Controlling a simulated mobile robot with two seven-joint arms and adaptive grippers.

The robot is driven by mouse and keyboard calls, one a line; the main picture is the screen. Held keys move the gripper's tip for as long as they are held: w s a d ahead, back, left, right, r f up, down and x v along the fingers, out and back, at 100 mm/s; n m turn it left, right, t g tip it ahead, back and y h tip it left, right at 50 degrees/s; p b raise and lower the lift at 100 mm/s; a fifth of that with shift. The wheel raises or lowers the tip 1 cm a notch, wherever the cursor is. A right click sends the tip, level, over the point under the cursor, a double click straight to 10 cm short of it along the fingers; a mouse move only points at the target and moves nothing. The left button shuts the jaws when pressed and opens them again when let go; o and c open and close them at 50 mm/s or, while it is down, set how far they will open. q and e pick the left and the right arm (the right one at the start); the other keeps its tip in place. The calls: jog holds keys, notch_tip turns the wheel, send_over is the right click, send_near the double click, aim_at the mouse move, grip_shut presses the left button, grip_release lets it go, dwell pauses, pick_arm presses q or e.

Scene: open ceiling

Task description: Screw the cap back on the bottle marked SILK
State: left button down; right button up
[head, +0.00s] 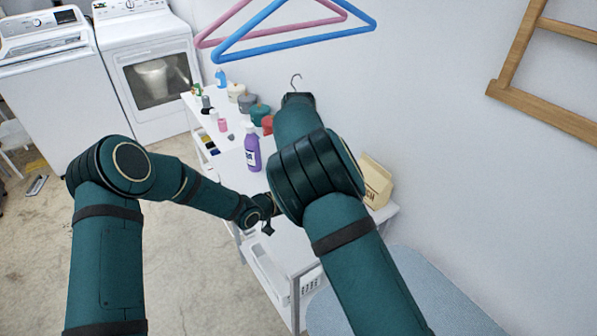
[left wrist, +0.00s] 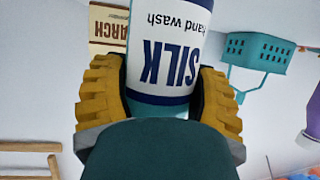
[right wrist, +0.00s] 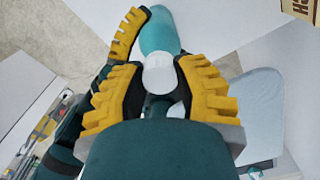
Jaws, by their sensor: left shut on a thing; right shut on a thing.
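The bottle marked SILK (left wrist: 165,60) is teal with a white "hand wash" label, which appears upside down in the left wrist view. My left gripper (left wrist: 158,82) is shut around its body. In the right wrist view the teal bottle (right wrist: 160,33) lies just beyond a white cap (right wrist: 158,73). My right gripper (right wrist: 158,82) is shut on this cap, one finger on each side. The cap appears lined up with the bottle's end; I cannot tell whether its thread is engaged. In the head view my right arm hides the bottle, the cap and most of both grippers.
A purple bottle (head: 252,148) stands on the white bench, with several jars and small containers behind it. A paper bag (head: 375,181) stands at the bench's right end. Pink and blue hangers (head: 295,33) are above. A light-blue padded surface (head: 410,290) lies at lower right.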

jog(key=o, duration=0.7)
jog(key=shift+r, duration=2.3)
jog(key=shift+o, duration=0.3)
